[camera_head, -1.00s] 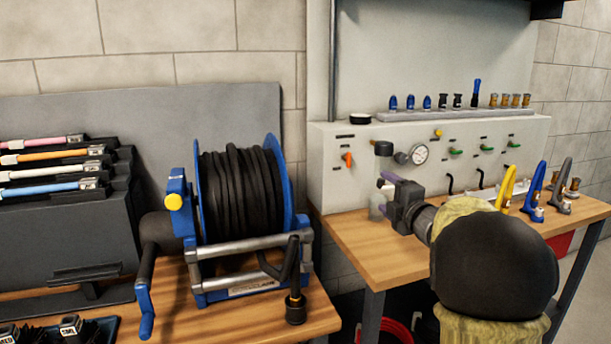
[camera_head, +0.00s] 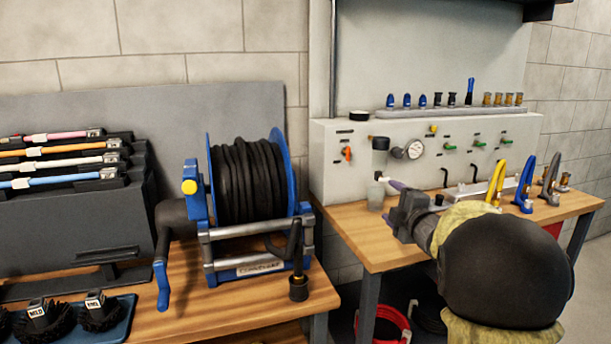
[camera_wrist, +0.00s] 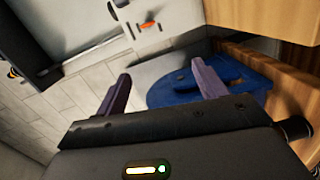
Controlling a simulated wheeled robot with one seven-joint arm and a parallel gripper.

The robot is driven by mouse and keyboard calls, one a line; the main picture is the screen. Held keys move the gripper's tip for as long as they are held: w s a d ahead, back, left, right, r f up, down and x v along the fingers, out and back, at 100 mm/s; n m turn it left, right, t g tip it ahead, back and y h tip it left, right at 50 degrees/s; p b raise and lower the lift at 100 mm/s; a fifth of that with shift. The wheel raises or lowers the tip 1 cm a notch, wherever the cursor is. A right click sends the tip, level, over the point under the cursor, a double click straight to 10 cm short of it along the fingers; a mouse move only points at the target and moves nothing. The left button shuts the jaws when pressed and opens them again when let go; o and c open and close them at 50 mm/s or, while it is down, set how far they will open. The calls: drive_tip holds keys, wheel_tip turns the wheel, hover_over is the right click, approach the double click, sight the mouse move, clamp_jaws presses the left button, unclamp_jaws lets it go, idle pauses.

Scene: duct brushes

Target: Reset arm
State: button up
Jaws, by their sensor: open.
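My gripper (camera_head: 390,190) is at the left part of the right bench, in front of the grey panel box. In the wrist view its two purple fingers (camera_wrist: 160,88) stand wide apart with nothing between them. Beyond them in that view are a blue disc-like part (camera_wrist: 190,88), probably the side of the hose reel, and wooden surfaces. My arm hides part of the right bench and what is beneath it.
The blue hose reel (camera_head: 250,190) with black hose stands on the left bench (camera_head: 225,300). Brushes (camera_head: 95,312) lie in a blue tray at front left. The panel box (camera_head: 330,170) and yellow, blue and grey upright tools (camera_head: 525,185) stand on the right bench (camera_head: 350,228). A gap separates the benches.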

drive_tip(key=s+f+m+g+h, duration=0.5)
drive_tip(key=s+f+m+g, duration=0.1)
drive_tip(key=s+f+m, duration=0.6)
drive_tip(key=s+a+f+m+g, duration=0.2)
drive_tip(key=s+f+g, duration=0.15)
drive_tip(key=s, duration=0.35)
drive_tip(key=s+a+f+m+g+y, duration=0.1)
drive_tip(key=s+a+f+m+g, duration=0.15)
drive_tip(key=s+f, duration=0.35)
drive_tip(key=s+a+f+m+g, duration=0.1)
drive_tip(key=s+f+m+g, duration=0.15)
drive_tip(key=s, duration=0.55)
drive_tip(key=w+p+v, duration=0.2)
drive_tip(key=p+v, duration=1)
drive_tip(key=p, duration=0.1)
drive_tip(key=w+r+p+v, duration=0.1)
drive_tip(key=w+p+v, duration=0.2)
drive_tip(key=p+v, duration=1)
drive_tip(key=shift+a, duration=0.2)
